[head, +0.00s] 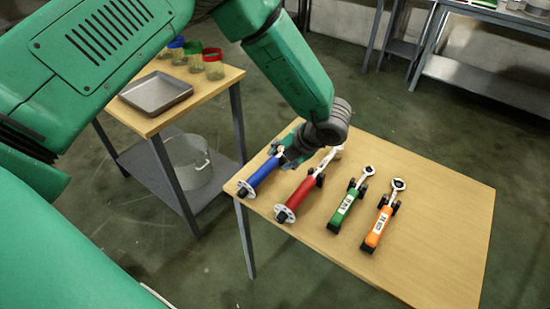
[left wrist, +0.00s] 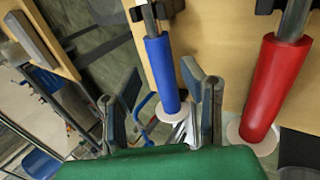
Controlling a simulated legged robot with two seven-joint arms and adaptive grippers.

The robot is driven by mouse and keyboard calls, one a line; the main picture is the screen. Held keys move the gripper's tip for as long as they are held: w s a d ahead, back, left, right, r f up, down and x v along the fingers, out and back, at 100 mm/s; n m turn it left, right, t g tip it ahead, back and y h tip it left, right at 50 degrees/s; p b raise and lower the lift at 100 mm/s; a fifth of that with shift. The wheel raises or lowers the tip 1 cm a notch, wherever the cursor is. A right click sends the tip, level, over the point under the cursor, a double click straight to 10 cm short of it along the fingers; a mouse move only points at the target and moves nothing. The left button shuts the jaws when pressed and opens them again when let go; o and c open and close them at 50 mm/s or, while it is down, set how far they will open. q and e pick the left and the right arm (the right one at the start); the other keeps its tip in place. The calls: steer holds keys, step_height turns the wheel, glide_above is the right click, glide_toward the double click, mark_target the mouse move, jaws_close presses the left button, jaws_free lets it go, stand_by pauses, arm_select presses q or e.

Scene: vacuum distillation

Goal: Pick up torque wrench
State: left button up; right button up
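Several wrench-like tools lie in a row on the wooden table. A blue-handled tool (head: 263,172) is at the left, a red-handled tool (head: 297,196) beside it, then a green tool (head: 343,211) and an orange tool (head: 378,227), both with ring heads and labels. I cannot tell which is the torque wrench. My left gripper (head: 290,153) is over the upper part of the blue tool. In the left wrist view my left gripper (left wrist: 165,88) has its fingers apart, with the blue handle (left wrist: 161,72) seen between them. The red handle (left wrist: 277,85) is right of them. My right gripper is not seen.
The wooden table (head: 440,200) is clear at its right side. A side table (head: 226,78) at the left carries a metal tray (head: 155,93) and jars with coloured lids (head: 213,65). A pot (head: 187,163) stands on its lower shelf. Benches stand at the back.

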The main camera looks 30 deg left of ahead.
mark_target(275, 162)
arm_select(q)
steer(key=shift+w+f, duration=0.2)
steer(key=shift+f, duration=0.55)
steer(key=x, duration=0.4)
steer(key=a+x, duration=0.1)
steer(key=x, duration=0.1)
steer(key=shift+w+r, duration=0.15)
steer(key=shift+r, duration=0.2)
steer(key=shift+d, duration=0.15)
steer(key=shift+d+r, duration=0.15)
steer(key=shift+d, duration=0.25)
jaws_close()
steer(key=shift+w+r, duration=0.1)
